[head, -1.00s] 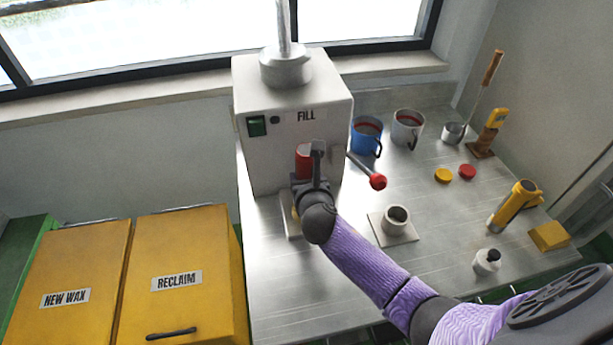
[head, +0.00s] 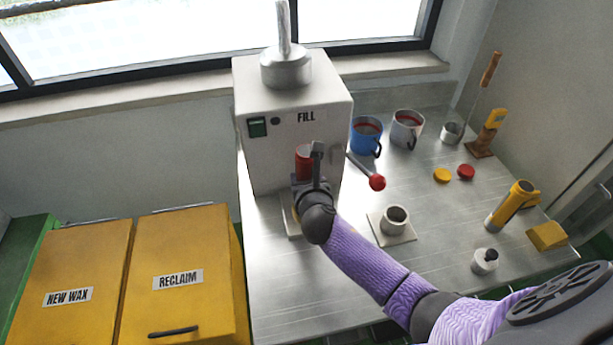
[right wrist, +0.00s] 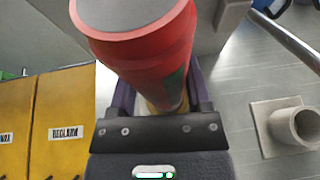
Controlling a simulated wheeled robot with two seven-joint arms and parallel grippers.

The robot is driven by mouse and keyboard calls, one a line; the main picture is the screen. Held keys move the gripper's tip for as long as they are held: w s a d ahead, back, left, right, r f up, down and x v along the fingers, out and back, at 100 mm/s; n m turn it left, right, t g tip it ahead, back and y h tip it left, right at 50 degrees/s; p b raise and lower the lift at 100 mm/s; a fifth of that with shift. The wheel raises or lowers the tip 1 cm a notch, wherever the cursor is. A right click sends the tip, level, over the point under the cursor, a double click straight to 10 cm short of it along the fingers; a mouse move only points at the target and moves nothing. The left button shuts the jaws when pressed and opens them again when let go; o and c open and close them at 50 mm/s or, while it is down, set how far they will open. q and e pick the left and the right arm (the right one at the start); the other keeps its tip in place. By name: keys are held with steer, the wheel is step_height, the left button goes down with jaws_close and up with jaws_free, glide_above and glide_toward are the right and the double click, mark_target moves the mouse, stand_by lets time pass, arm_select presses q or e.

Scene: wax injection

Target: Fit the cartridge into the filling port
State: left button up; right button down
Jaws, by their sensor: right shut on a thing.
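The cartridge is a red cylinder with a grey end (right wrist: 130,12); in the head view its red upper part (head: 303,160) shows in front of the filling machine (head: 270,160). My right gripper (head: 312,182) is shut on it and holds it roughly upright, low at the machine's front face. In the right wrist view the cartridge stands between the two fingers (right wrist: 158,105). The filling port is hidden behind the cartridge and gripper, so I cannot tell whether they touch. My left gripper is not in view.
A lever with a red knob (head: 377,182) sticks out just right of my gripper. A metal cup on a square plate (head: 396,220) stands to the right. Blue (head: 366,135) and grey (head: 406,128) mugs stand behind. Yellow bins (head: 180,270) are at left.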

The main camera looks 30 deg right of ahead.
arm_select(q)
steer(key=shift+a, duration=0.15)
arm_select(e)
steer(key=shift+f, duration=0.25)
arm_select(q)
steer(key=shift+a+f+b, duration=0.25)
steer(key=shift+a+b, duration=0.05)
arm_select(e)
steer(key=shift+f, duration=0.1)
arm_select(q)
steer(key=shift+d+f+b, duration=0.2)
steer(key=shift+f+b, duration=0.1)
arm_select(e)
steer(key=shift+f, duration=0.4)
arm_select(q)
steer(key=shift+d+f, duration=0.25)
arm_select(e)
steer(key=shift+f, duration=0.35)
arm_select(q)
steer(key=shift+b, duration=0.35)
arm_select(e)
steer(key=shift+f, duration=0.1)
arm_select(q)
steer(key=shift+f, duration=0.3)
arm_select(e)
steer(key=shift+f, duration=0.3)
